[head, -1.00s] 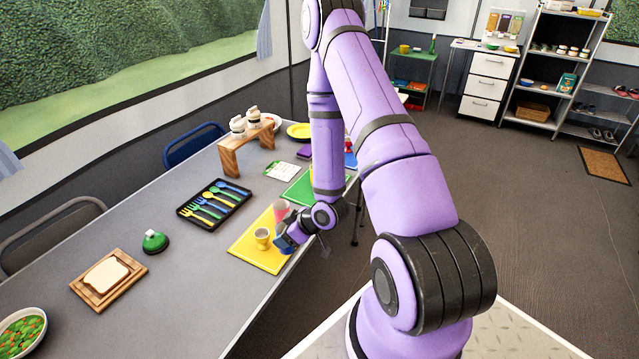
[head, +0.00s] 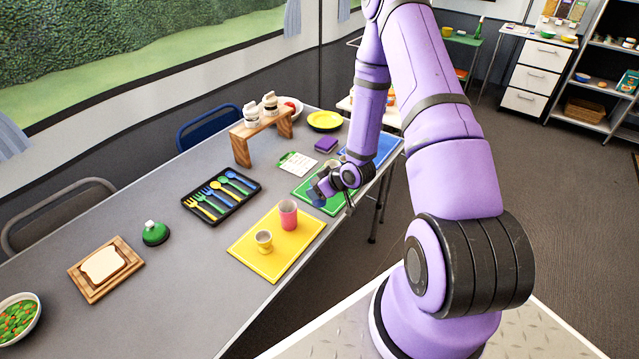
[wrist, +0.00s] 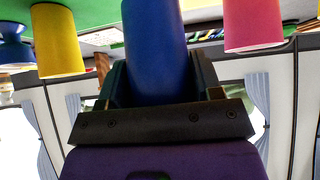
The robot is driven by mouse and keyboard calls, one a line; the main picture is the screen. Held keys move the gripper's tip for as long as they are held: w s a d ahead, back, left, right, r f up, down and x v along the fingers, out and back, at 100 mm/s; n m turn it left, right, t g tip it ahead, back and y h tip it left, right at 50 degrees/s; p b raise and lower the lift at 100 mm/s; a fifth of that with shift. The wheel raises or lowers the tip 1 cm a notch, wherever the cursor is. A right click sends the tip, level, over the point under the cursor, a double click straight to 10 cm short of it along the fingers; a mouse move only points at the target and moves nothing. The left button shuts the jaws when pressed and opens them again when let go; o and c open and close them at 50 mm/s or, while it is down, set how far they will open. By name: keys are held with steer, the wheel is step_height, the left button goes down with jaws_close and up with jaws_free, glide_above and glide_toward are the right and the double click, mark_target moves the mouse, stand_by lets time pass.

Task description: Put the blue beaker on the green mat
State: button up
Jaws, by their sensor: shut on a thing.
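My gripper (head: 322,188) is shut on the blue beaker (wrist: 157,55), which fills the middle of the wrist view between the two fingers. In the head view the blue beaker (head: 318,199) is small and partly covered by my gripper. It is at the left part of the green mat (head: 331,207); I cannot tell whether it touches the mat. The green mat (wrist: 92,14) also shows as a green surface at the top of the wrist view, which looks upside down.
A pink beaker (head: 288,214) and a small cup (head: 264,241) stand on the yellow mat (head: 268,268). The wrist view shows a yellow cup (wrist: 57,45) beside the held beaker. A blue mat (head: 386,146) lies beyond, and a cutlery tray (head: 223,215) lies left.

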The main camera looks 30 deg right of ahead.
steer(key=shift+w+d+f, duration=0.65)
steer(key=shift+w+f, duration=0.05)
steer(key=shift+w, duration=0.3)
steer(key=shift+w+d+f, duration=0.7)
steer(key=shift+w, duration=0.3)
steer(key=shift+w+d+f, duration=0.65)
steer(key=shift+w+f, duration=0.05)
steer(key=shift+w, duration=0.3)
steer(key=o, duration=0.9)
steer(key=shift+f, duration=0.15)
